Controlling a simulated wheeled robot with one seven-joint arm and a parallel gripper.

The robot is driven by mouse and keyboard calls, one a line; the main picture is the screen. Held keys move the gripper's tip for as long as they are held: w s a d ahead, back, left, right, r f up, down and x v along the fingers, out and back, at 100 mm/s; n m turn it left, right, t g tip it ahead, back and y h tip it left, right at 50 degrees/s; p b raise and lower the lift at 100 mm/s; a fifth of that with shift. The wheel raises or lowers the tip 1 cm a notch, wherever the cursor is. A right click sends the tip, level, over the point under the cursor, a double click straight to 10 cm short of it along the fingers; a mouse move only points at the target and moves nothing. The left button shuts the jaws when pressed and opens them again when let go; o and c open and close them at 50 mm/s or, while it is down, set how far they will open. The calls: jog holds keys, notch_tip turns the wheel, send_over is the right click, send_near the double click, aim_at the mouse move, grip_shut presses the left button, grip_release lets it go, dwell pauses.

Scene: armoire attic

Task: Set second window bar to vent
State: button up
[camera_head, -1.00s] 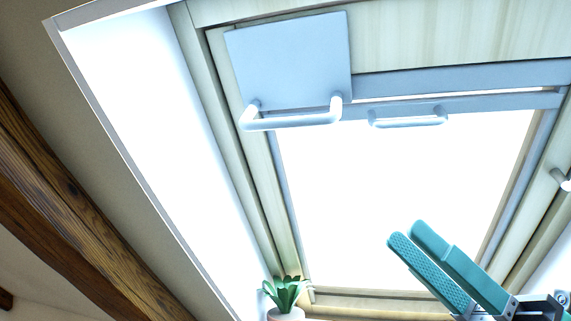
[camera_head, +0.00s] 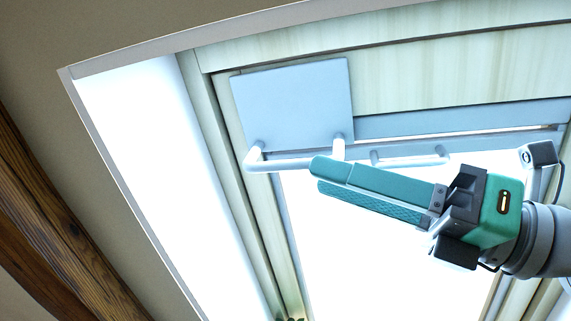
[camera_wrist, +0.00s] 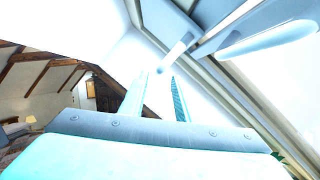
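A pale blue-white bar handle (camera_head: 285,164) on two posts sits at the lower edge of a square blue-grey plate (camera_head: 292,100) at the window's top. A shorter bar (camera_head: 415,162) lies on the window sash to its right. I cannot tell which is the second bar. My gripper (camera_head: 316,174), with teal fingers, overlaps the right end of the bar handle in the head view. In the wrist view my gripper (camera_wrist: 157,85) has its fingers apart, nothing held, with a pale bar (camera_wrist: 176,53) just beyond the tips. Contact cannot be made out.
The window frame (camera_head: 200,110) and bright glass (camera_head: 350,260) surround the work area. A wooden beam (camera_head: 50,225) runs down the left. A plant's top (camera_head: 290,319) barely shows at the bottom edge.

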aim_at(288, 164)
jog(key=x, duration=0.6)
jog(key=shift+a+r, duration=0.15)
jog(key=shift+a, duration=0.25)
jog(key=shift+c, duration=0.2)
grip_shut()
